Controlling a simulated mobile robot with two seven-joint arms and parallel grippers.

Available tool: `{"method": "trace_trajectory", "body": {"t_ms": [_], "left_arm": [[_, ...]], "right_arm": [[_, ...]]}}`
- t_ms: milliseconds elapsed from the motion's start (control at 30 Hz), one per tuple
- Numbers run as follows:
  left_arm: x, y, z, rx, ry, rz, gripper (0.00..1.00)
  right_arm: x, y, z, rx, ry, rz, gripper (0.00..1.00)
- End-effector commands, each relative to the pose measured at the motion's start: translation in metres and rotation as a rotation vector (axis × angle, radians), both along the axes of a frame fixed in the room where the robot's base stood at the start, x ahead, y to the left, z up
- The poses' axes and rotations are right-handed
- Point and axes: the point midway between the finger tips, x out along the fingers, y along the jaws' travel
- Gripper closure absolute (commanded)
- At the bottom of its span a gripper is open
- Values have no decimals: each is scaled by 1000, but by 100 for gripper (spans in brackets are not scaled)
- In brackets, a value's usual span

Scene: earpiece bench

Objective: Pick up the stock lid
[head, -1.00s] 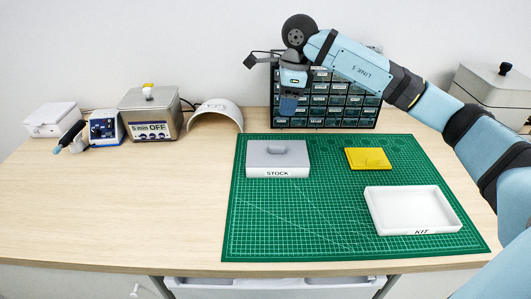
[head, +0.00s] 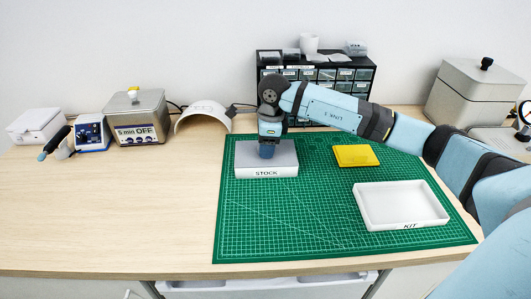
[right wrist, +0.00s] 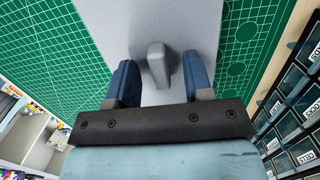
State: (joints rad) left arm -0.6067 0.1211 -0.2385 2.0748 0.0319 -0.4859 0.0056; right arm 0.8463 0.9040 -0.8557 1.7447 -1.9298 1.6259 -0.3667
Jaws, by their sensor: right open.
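The stock lid (head: 245,154) is a flat grey cover lying on the white box labelled STOCK (head: 266,173) at the back left of the green mat. Its raised grey handle (right wrist: 158,62) shows in the right wrist view, but my gripper hides it in the head view. My right gripper (head: 267,152) points down over the lid. In the right wrist view its two blue fingers (right wrist: 160,80) are apart, one on each side of the handle, with gaps between. I cannot tell how far the fingertips are above the lid. My left gripper is not in view.
On the green mat (head: 290,220) lie a yellow piece (head: 356,155) and an empty white KIT tray (head: 402,205). A drawer cabinet (head: 345,78) stands behind. A white arch (head: 203,115) and a metal box (head: 138,118) stand to the left. The left tabletop is clear.

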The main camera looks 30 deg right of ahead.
Motion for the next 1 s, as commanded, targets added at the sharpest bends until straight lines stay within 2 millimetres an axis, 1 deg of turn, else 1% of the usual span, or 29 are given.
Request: {"method": "trace_trajectory", "body": {"t_ms": [167, 200, 267, 300, 400, 767, 933, 1000], "left_arm": [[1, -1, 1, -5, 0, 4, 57], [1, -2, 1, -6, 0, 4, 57], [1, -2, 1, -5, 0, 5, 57], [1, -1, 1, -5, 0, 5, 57], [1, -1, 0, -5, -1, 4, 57], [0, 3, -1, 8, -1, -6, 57], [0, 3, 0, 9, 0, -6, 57], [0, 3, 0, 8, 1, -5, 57]], "right_arm": [[0, 0, -1, 0, 0, 0, 53], [0, 0, -1, 0, 0, 0, 58], [0, 0, -1, 0, 0, 0, 72], [0, 0, -1, 0, 0, 0, 81], [0, 0, -1, 0, 0, 0, 100], [0, 0, 2, -1, -1, 0, 100], [1, 0, 16, -2, -3, 1, 100], [1, 0, 28, 0, -4, 1, 100]]}}
